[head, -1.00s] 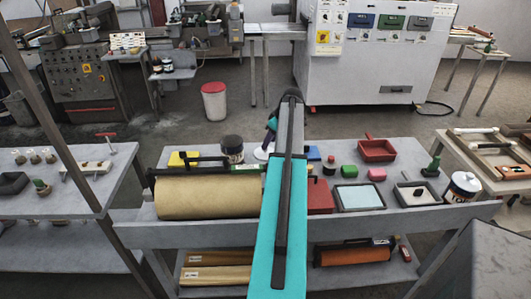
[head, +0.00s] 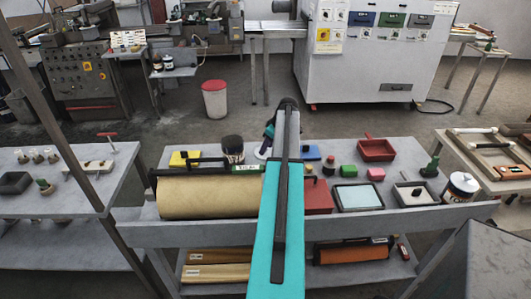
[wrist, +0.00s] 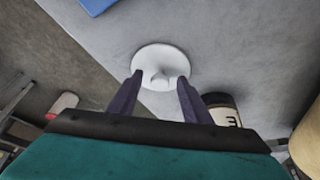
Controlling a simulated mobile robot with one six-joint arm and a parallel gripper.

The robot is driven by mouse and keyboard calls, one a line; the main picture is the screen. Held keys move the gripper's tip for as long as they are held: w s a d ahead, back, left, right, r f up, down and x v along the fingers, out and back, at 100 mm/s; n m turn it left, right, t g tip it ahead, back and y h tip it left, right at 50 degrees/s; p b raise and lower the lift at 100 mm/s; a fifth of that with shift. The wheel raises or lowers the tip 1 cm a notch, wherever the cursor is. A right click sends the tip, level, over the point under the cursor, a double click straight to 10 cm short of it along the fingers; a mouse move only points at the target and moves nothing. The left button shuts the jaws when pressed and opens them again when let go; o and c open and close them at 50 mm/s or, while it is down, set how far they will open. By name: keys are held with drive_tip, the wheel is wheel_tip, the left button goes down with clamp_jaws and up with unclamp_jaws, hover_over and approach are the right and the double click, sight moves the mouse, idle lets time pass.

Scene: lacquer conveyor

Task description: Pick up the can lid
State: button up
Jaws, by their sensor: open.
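The can lid (wrist: 160,57) is a white disc with a round knob, lying flat on the grey tabletop near the table's far edge. In the head view only a white sliver of it (head: 261,153) shows beside my arm. My gripper (wrist: 159,78) is open, with its two dark fingers at either side of the lid's near part. The knob lies between the fingertips, and nothing is held. I cannot tell how high the fingertips are above the lid. In the head view my gripper (head: 268,133) is partly hidden by my teal arm.
A dark-topped can (head: 232,150) stands just left of the lid; in the wrist view it (wrist: 226,112) is beside the right finger. A blue block (head: 310,153) lies right of my arm. A tan roll (head: 205,196) and a red box (head: 317,195) are nearer.

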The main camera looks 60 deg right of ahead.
clamp_jaws()
drive_tip(key=shift+r, duration=0.15)
wheel_tip(320, 180, up, 10)
drive_tip(key=b, duration=0.2)
drive_tip(key=shift+b, duration=0.4)
idle(0.3)
drive_tip(key=shift+a, duration=0.1)
idle(0.5)
